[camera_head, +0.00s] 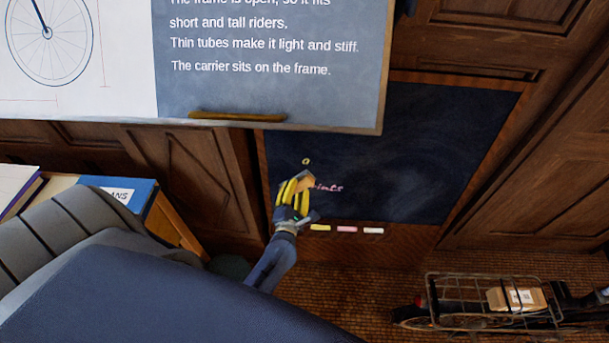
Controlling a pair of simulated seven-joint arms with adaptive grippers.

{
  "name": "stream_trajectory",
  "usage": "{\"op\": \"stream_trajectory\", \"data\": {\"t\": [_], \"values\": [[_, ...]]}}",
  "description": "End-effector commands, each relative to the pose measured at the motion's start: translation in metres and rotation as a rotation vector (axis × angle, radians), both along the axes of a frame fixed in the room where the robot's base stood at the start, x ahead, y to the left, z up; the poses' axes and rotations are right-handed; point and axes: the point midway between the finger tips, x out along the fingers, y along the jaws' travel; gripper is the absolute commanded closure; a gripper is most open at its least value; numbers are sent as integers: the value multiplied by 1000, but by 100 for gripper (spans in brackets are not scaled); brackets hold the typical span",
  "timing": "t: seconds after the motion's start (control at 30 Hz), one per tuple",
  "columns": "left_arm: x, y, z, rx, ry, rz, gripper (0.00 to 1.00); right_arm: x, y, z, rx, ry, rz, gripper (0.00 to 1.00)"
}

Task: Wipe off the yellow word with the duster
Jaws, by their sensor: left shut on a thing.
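A dark chalkboard (420,150) in a wooden frame stands low against the panelling. A small yellow mark like an "a" (306,161) shows near its left edge; whether more yellow writing lies behind my gripper I cannot tell. Pink writing (329,188) sits just below and to the right, its start hidden. My left gripper (304,187), with yellow fingers, is shut on the duster, a tan block (307,181). The duster is at the board's left side, just below the yellow mark and over the start of the pink writing. Contact with the board is unclear. My right gripper is not in view.
Yellow (320,227), pink (347,229) and white chalk (373,231) lie on the ledge below the board. A large printed board (270,90) overhangs its top left. A bicycle carrier with a box (517,298) is at lower right. Books (120,192) are at left.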

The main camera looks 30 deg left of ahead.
Motion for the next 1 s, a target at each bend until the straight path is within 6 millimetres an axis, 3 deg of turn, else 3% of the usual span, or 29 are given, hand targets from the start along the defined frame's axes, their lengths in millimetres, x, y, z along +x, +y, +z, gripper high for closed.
{"op": "stream_trajectory", "data": {"t": [0.33,1.0], "values": [[8,4,1,1,-1,0,100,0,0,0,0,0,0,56],[56,28,5,0,-1,-1,100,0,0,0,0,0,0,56]]}}
